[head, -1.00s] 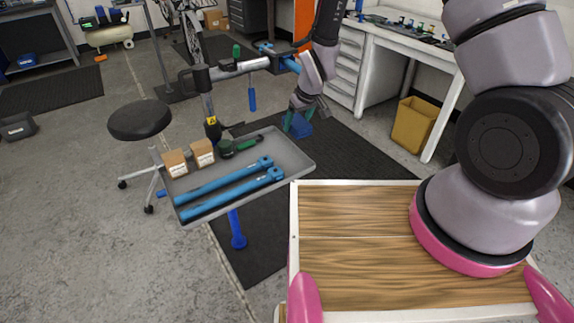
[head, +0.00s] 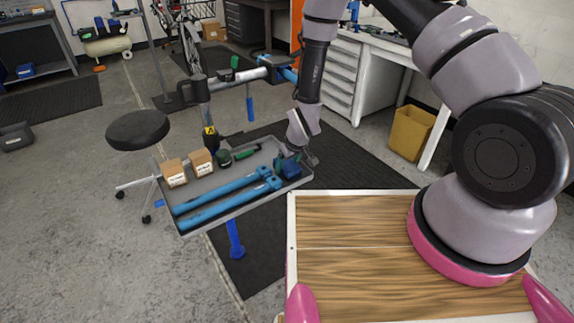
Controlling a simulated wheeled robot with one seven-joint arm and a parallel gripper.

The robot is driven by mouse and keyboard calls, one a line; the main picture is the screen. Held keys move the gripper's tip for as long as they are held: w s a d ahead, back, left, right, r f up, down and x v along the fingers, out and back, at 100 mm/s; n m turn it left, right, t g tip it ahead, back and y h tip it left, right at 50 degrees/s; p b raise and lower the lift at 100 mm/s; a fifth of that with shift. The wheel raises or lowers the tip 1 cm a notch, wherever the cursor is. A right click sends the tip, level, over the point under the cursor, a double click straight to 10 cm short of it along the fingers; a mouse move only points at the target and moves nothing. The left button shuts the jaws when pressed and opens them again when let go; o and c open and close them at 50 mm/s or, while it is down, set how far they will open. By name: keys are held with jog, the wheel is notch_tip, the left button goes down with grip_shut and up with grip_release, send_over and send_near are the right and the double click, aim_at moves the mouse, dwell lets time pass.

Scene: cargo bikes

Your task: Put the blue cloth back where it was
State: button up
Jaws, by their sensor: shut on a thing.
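The blue cloth (head: 291,171) is a small dark-blue bundle at the right end of the grey tray (head: 247,204). My gripper (head: 287,160) is shut on it, reaching down from above. My gripper's wrist hides part of the cloth and of the tray's back right corner. I cannot tell whether the cloth touches the tray floor or hangs just above it.
The tray also holds two long blue tools (head: 222,193), two small cardboard boxes (head: 201,162) and a green-handled tool (head: 245,153). A repair-stand arm (head: 232,78) stands behind it. A black stool (head: 138,130) is at left, a yellow bin (head: 411,133) at right.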

jog(key=shift+f, duration=0.2)
jog(key=o, duration=1.2)
jog(key=shift+o, duration=0.2)
jog(key=shift+d, duration=0.15)
jog(key=shift+r, duration=0.3)
jog(key=v, duration=1.2)
